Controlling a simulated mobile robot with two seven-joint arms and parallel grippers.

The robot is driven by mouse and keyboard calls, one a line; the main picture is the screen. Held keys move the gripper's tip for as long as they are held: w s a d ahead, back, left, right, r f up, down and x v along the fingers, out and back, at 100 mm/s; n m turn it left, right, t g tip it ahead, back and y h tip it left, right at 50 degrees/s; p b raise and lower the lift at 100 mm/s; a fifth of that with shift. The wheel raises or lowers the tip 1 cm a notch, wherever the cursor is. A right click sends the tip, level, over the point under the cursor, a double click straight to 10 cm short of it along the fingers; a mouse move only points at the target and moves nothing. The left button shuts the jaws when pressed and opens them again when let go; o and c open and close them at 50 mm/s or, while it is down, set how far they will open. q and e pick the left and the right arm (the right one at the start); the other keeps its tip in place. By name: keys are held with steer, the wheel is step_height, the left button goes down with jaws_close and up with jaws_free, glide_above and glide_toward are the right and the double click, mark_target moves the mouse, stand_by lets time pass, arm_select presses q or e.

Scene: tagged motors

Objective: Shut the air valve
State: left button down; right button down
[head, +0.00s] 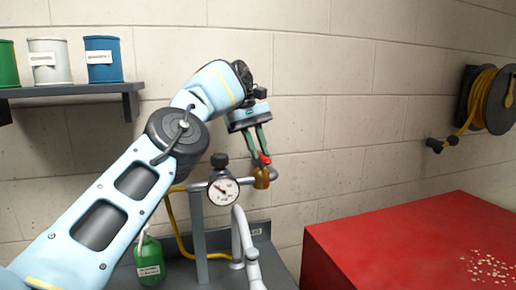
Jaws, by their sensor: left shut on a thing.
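The air valve is on a pipe in front of the block wall. Its brass body (262,178) sits just right of a round pressure gauge (223,191). A small red handle (265,158) shows above the brass body. My left gripper (263,154) reaches down from the upper left and its dark green fingers are shut on the red handle. The fingers hide part of the handle, so its exact angle is hard to tell. My right gripper is not in view.
A green bottle (150,262) stands on the grey bench by a yellow hose. A red cabinet (400,240) fills the lower right, with pale crumbs on top. A shelf with several cans (103,60) is upper left. A hose reel (490,98) hangs at right.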

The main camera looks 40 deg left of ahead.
arm_select(q)
steer(key=shift+r, duration=0.1)
steer(key=c, duration=1.5)
jaws_free()
steer(key=shift+o, duration=0.7)
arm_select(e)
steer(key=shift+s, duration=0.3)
